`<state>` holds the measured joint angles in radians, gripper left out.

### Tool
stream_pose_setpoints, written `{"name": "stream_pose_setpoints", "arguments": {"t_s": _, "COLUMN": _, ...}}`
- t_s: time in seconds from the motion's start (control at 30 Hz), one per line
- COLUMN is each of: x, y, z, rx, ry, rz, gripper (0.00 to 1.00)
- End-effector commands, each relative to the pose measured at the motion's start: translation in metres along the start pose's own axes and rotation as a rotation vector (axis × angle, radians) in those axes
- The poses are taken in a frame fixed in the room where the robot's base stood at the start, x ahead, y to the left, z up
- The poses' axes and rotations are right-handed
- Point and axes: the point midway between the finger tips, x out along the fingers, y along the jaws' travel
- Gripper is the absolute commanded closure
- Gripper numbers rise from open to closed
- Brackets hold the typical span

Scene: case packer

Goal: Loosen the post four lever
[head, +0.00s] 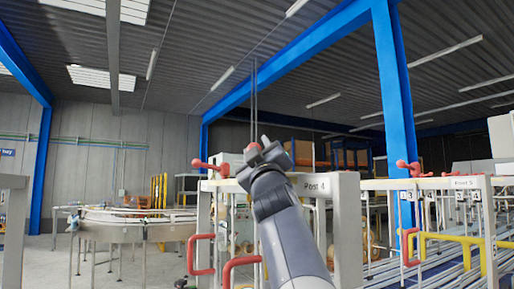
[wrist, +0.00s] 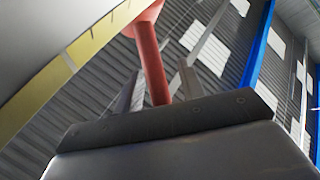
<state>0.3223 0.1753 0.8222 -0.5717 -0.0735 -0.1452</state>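The frame labelled Post 4 (head: 316,187) stands in the middle of the head view. A red lever clamp (head: 211,167) sits on top of its left end. My gripper (head: 262,150) is raised just right of that clamp, above the frame's top beam. A red tip shows right behind the gripper in the head view. In the wrist view a red lever bar (wrist: 153,65) runs down between the two grey fingers of my gripper (wrist: 158,70), with gaps on both sides. The fingers are open. Whether they touch the bar cannot be told.
Red handles (head: 200,254) hang below on the frame's front. To the right stands the Post 5 frame (head: 466,182) with its own red lever (head: 414,169) and yellow rails. A round conveyor (head: 135,225) stands at the left. A blue column (head: 393,80) rises behind.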

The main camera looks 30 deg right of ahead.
Motion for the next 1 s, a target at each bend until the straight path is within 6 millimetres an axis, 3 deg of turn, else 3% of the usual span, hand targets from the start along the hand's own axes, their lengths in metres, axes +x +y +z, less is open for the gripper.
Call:
{"name": "stream_pose_setpoints", "arguments": {"t_s": 0.13, "x": -0.0003, "y": -0.0003, "z": 0.0003, "rx": 0.0, "ry": 0.0, "rz": 0.0, "gripper": 0.62}}
{"name": "stream_pose_setpoints", "arguments": {"t_s": 0.6, "x": -0.0004, "y": 0.0002, "z": -0.0005, "rx": 0.0, "ry": 0.001, "rz": 0.0, "gripper": 1.0}}
{"name": "stream_pose_setpoints", "arguments": {"t_s": 1.0, "x": -0.0009, "y": 0.0015, "z": -0.0034, "rx": 0.003, "ry": 0.005, "rz": 0.001, "gripper": 1.0}}
